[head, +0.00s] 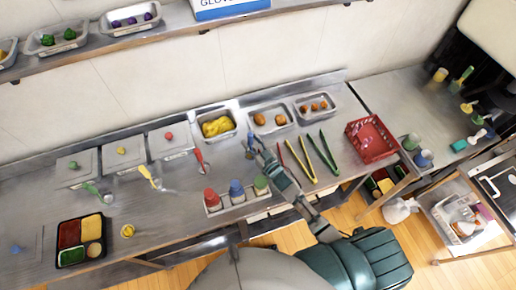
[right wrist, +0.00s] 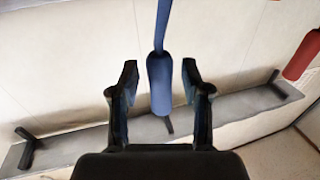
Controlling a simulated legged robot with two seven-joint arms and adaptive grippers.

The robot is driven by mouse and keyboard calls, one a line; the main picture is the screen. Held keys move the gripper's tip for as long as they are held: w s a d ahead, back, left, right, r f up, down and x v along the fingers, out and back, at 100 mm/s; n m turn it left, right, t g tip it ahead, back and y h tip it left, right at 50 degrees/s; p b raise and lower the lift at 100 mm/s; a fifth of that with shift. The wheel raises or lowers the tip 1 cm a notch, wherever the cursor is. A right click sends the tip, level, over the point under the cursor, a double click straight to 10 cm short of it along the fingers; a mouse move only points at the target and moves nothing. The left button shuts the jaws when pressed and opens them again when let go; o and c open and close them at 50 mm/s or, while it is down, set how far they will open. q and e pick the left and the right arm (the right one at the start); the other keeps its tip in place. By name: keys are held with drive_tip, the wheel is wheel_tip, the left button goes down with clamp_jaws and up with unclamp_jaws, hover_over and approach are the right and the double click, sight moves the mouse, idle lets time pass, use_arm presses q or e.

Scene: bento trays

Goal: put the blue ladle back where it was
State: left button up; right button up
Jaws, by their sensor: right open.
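The blue ladle (head: 250,142) is by the food trays near the middle of the counter in the head view, mostly hidden by my right gripper. In the right wrist view its blue handle (right wrist: 160,85) stands between the two fingers, with a thinner shaft running up out of the picture. My right gripper (head: 254,150) is open around the handle; its fingers (right wrist: 160,76) show a gap on both sides. The ladle's bowl cannot be made out. My left gripper is not in view.
A tray of yellow food (head: 234,118) is just left of the gripper. Red, blue and green bottles stand in a rack (head: 238,203) in front. Tongs (head: 312,160) lie to the right, before a red basket (head: 358,150). A red-handled utensil (head: 200,161) lies left.

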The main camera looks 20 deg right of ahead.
drive_tip(key=v, duration=1.1)
drive_tip(key=shift+s+d+b, duration=0.15)
drive_tip(key=shift+s+b, duration=0.2)
drive_tip(key=shift+b, duration=0.05)
